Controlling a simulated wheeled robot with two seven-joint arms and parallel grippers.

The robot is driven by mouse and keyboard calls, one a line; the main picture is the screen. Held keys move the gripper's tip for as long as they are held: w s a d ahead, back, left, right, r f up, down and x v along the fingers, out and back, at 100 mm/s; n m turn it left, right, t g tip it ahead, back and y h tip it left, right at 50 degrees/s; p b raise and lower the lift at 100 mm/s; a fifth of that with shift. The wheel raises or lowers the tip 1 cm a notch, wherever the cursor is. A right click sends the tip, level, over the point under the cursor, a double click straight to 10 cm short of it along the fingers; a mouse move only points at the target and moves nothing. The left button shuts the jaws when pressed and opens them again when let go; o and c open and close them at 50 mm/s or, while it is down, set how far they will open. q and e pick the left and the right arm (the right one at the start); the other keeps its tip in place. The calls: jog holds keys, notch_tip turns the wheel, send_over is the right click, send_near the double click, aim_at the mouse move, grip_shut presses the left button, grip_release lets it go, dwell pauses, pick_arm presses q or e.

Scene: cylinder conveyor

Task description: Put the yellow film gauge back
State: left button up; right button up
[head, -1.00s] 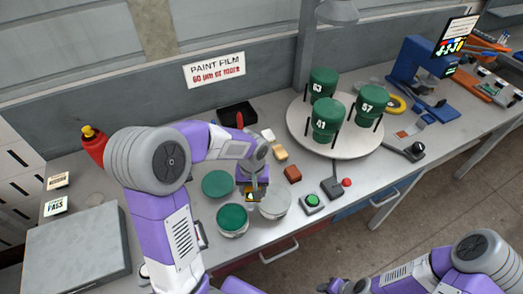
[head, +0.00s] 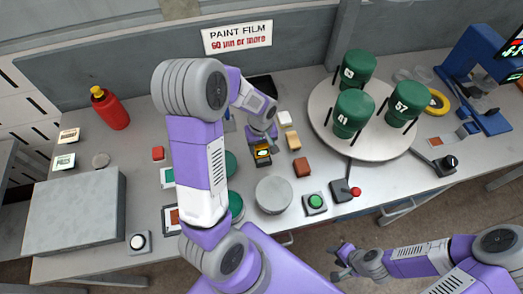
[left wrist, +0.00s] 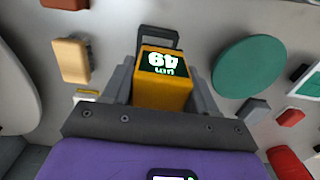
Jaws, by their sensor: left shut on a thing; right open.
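The yellow film gauge (head: 263,153) has a dark screen with light digits. My left gripper (head: 264,143) is shut on it and holds it over the bench, behind the pale grey disc (head: 273,195). In the left wrist view the gauge (left wrist: 164,90) sits between the two fingers, its digits upside down. I cannot tell its exact height above the bench. A black tray (head: 263,88) at the back of the bench is partly hidden by my left arm. My right gripper (head: 342,262) is open and empty, in front of the bench.
A round turntable (head: 378,147) with three green cylinders stands at right. Tan (head: 293,140) and red-brown (head: 302,167) blocks lie right of the gauge. A green button (head: 315,202) and a red-knobbed lever (head: 345,191) are near the front edge. A red bottle (head: 110,110) stands at left.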

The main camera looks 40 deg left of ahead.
aim_at(261, 151)
pick_arm(q)
jog(key=shift+f, duration=1.55)
jog(key=shift+f+b, duration=0.2)
jog(key=shift+b, duration=0.2)
jog(key=o, duration=0.9)
jog(key=shift+o, duration=0.2)
jog(key=shift+r, duration=0.15)
jog(key=shift+r+p, duration=0.3)
jog(key=shift+p, duration=0.05)
notch_tip(261, 151, up, 12)
jog(key=shift+f+p, duration=0.2)
jog(key=shift+p, duration=0.6)
